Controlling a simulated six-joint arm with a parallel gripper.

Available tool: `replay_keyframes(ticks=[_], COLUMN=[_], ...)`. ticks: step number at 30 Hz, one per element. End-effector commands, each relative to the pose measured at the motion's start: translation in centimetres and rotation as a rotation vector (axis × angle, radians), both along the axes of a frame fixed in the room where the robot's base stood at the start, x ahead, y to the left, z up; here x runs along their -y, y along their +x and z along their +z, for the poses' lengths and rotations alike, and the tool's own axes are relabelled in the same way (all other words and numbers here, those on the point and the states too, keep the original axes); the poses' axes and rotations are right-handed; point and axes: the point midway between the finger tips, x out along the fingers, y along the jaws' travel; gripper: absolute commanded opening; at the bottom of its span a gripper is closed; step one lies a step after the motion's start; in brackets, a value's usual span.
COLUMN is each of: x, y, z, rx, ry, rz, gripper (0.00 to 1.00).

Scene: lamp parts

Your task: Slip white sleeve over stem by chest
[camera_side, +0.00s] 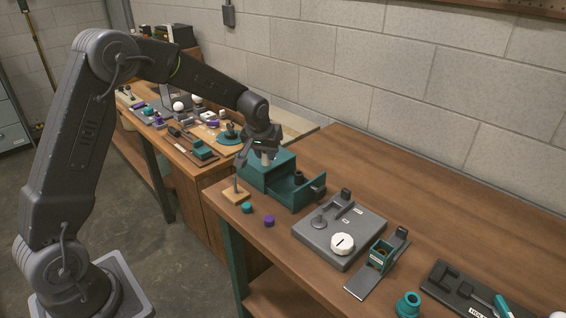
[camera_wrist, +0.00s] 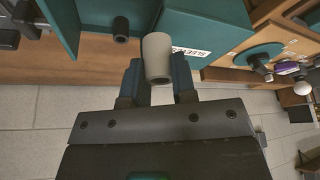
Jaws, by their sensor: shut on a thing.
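The white sleeve (camera_side: 267,159) is a short pale tube gripped in my gripper (camera_side: 261,152), just above the teal chest (camera_side: 262,172). In the wrist view the sleeve (camera_wrist: 157,55) sits between the two fingers of my gripper (camera_wrist: 157,76), which is shut on it. The stem (camera_side: 236,184) is a thin grey rod standing upright on a square wooden base (camera_side: 236,196), left of the chest near the table edge. The sleeve is apart from the stem, higher and to its right. I cannot make out the stem in the wrist view.
The chest's drawer (camera_side: 293,196) is open with a dark sleeve (camera_side: 299,176) inside. Teal (camera_side: 247,208) and purple (camera_side: 269,221) caps lie in front. A grey plate (camera_side: 335,236) with a white knob stands to the right. The back of the table is clear.

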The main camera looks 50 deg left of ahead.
Motion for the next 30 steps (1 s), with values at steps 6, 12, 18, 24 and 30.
replay_keyframes(ticks=[6,12,18,24,30], x=[-4.9,-6.4,-6.4,-6.4,-6.4], y=[-5.0,-7.1,-7.2,-7.1,-7.1], z=[1.2,1.3,0.0,-1.7,-3.0], rx=[0.002,0.003,0.0,0.001,0.001], ry=[0.001,0.003,0.003,0.003,0.004], rz=[0.027,0.031,0.03,0.03,0.03], gripper=[0.03,0.03,0.03,0.03,0.03])
